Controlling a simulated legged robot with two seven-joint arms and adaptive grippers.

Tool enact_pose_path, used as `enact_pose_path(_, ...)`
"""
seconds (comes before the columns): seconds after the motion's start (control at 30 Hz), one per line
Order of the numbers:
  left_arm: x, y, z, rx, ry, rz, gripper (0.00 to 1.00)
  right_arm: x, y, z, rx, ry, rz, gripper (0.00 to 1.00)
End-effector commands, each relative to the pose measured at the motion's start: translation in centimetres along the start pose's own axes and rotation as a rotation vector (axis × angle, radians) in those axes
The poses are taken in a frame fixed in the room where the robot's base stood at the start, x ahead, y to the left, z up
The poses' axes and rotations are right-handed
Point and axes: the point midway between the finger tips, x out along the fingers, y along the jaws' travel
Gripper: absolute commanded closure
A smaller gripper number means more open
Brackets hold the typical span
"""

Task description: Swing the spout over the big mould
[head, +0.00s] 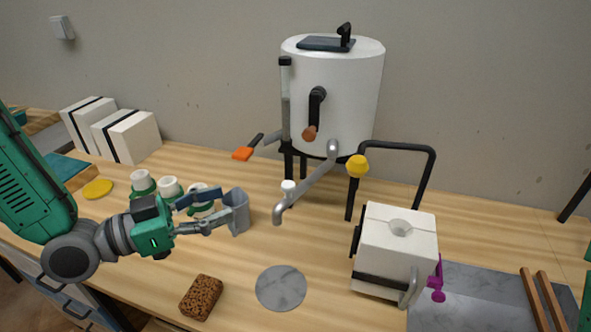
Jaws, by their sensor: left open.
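The spout (305,192) is a grey pipe from the foot of the white tank (340,100). It reaches toward the front left, and its downturned end hangs over bare bench, left of the big mould. A white knob sits on it near the end. The big mould (397,240) is a white block with a funnel hole on top and a dark strap low around it. My left gripper (222,211) is open, left of the spout end and apart from it. A grey jug-like piece (237,212) shows at its fingertips; I cannot tell whether they touch. My right gripper is out of view.
A black bent bar (396,146) with a yellow knob (357,166) rises between spout and mould. An orange-ended lever (243,153) sticks out left of the tank. A grey disc (281,288) and brown sponge (201,297) lie in front. White blocks (127,136) stand back left.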

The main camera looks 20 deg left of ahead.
Motion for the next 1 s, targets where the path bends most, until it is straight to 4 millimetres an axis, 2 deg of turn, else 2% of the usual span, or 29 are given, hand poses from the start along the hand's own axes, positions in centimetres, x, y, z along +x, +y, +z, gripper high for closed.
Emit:
enact_pose_path(0.4, 8.5, 0.1, 0.2, -0.001, -0.007, 0.004, 0.57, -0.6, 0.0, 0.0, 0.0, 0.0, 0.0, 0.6)
enact_pose_path(0.6, 11.6, 0.0, 0.3, -0.002, -0.008, 0.001, 0.57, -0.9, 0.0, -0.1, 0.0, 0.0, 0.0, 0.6)
enact_pose_path(0.8, 13.0, -0.1, 0.3, -0.005, -0.006, 0.0, 0.57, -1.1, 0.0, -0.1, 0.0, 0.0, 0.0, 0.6)
enact_pose_path(1.0, 13.2, -0.1, 0.3, -0.005, -0.007, 0.0, 0.57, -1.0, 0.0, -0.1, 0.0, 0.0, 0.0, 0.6)
